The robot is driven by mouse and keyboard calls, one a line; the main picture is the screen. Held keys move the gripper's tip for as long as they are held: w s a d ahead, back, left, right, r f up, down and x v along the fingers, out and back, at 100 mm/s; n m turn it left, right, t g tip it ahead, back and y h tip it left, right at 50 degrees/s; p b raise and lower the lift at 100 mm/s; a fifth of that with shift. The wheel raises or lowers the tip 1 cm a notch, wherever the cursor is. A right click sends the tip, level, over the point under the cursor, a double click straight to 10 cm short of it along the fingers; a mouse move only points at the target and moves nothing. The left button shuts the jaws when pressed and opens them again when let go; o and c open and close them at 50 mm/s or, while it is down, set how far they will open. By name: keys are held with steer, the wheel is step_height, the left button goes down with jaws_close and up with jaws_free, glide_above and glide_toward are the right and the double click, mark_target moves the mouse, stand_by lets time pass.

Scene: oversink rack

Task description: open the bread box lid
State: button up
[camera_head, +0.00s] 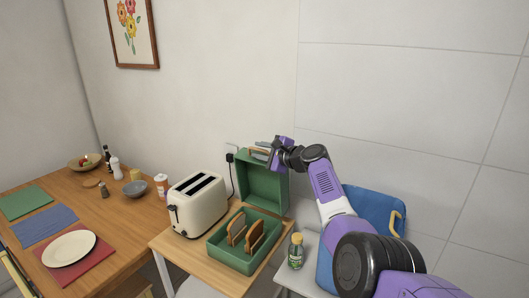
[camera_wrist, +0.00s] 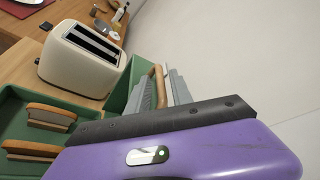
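The green bread box (camera_head: 232,262) sits on the small wooden table with several slices of bread inside. Its lid (camera_head: 263,182) is swung up and stands upright at the back, so the box is open. The lid also shows in the wrist view (camera_wrist: 122,88). My gripper (camera_head: 262,149) is at the top of the lid. In the wrist view, the wooden lid handle (camera_wrist: 159,82) lies between the two grey fingers of my gripper (camera_wrist: 162,90), close against them, and the gripper looks shut on it. Part of the handle is hidden by the fingers.
A cream toaster (camera_head: 198,205) stands just left of the box. A glass bottle (camera_head: 296,252) stands right of it, near a blue case (camera_head: 378,207). A dining table with a plate (camera_head: 69,248) is at left. The wall is close behind the lid.

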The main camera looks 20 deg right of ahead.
steer(key=p+v, duration=0.1)
steer(key=v, duration=0.6)
steer(key=shift+s, duration=0.3)
steer(key=shift+d+r, duration=0.1)
steer(key=shift+d, duration=0.05)
stand_by(0.3)
